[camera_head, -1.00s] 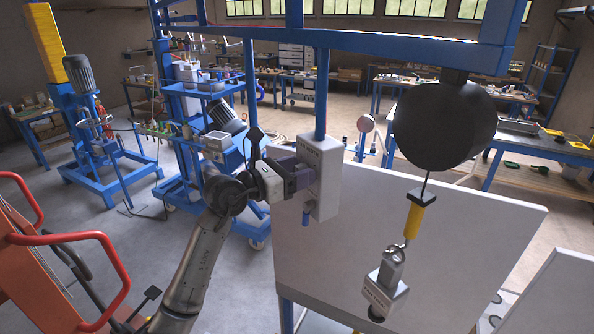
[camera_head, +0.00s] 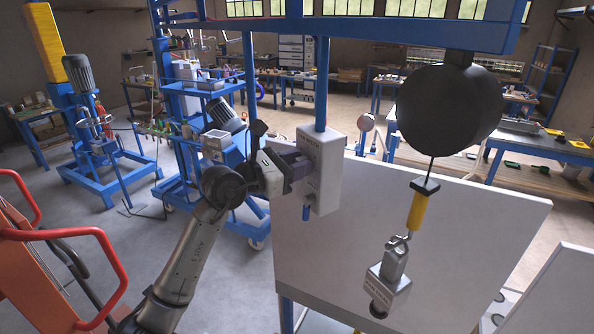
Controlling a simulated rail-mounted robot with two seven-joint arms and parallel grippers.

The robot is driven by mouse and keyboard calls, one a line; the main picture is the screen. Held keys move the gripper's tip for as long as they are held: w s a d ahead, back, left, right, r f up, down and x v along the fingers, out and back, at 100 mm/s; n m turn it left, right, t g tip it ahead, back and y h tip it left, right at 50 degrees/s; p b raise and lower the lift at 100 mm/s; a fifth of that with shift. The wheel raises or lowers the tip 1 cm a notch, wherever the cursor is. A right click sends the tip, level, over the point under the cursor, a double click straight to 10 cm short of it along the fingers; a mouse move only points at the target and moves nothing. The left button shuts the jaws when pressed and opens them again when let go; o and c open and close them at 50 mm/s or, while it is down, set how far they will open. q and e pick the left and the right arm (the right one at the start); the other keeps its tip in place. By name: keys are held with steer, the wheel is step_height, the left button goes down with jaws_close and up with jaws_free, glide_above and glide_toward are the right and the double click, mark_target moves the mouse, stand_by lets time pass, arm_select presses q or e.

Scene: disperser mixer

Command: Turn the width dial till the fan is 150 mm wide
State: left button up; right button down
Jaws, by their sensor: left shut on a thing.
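A light grey box (camera_head: 326,178) hangs on a blue post, with small lettering on its front that I cannot read. My left gripper (camera_head: 298,168) comes in from the left and is shut against the box's left side. The dial is hidden by the gripper, so its setting cannot be read. No fan or width reading can be made out. My right gripper is not in view.
A large white panel (camera_head: 430,240) stands just behind and right of the box. A black rounded body (camera_head: 448,112) and a hook block (camera_head: 388,278) with a yellow shank hang at the right. Red handrails (camera_head: 75,236) stand at lower left.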

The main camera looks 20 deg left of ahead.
arm_select(q)
steer(key=m+b, duration=0.4)
steer(key=shift+f, duration=0.2)
steer(key=shift+s+d+r+m+b, duration=0.1)
steer(key=shift+m+b, duration=1.1)
steer(key=shift+m, duration=0.3)
steer(key=o, duration=0.9)
